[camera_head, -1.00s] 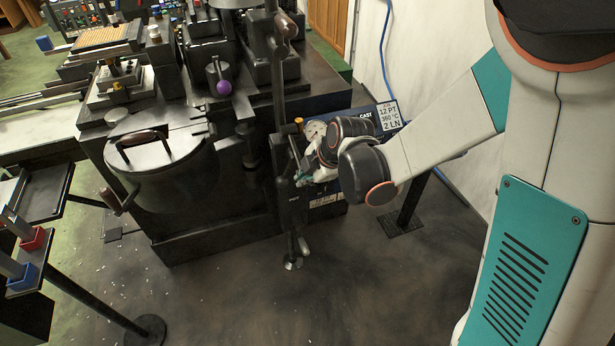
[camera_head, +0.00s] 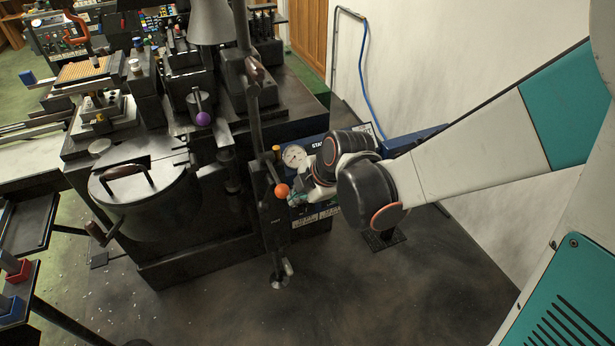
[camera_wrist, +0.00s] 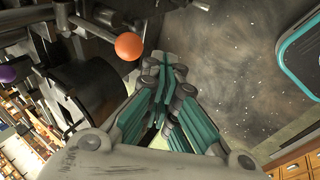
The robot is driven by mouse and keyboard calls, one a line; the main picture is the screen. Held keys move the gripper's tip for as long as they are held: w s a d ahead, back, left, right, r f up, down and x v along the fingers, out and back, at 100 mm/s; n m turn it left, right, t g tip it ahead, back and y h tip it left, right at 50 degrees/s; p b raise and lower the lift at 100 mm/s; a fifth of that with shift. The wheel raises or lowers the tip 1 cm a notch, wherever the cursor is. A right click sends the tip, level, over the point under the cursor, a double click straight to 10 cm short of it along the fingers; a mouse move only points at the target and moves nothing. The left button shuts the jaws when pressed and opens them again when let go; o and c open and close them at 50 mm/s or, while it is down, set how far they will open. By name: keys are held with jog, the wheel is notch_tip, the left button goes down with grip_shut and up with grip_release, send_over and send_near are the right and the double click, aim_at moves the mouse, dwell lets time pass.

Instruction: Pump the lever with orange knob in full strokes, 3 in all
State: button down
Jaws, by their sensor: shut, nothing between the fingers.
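The orange knob (camera_head: 282,190) is on the front of the dark machine, just below and left of the round gauge. My gripper (camera_head: 297,199) is right beside it, on its right in the head view. In the wrist view the orange knob (camera_wrist: 129,46) is at the upper left, on the end of a dark lever. The teal fingers of my gripper (camera_wrist: 164,66) are closed together and empty, with their tips just right of and below the knob. I cannot tell whether they touch it. Most of the lever is hidden in the head view.
A tall bar with a brown handle (camera_head: 255,70) rises nearby. A purple knob (camera_head: 203,118) and a lidded pot (camera_head: 152,190) are left.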

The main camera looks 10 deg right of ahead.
jog(key=shift+s+d+r+p, duration=0.2)
jog(key=shift+s+r, duration=0.3)
jog(key=shift+r, duration=0.1)
jog(key=shift+s+d+r+p, duration=0.15)
jog(key=shift+s+d+r, duration=0.05)
jog(key=shift+s+r, duration=0.35)
jog(key=shift+r, duration=0.1)
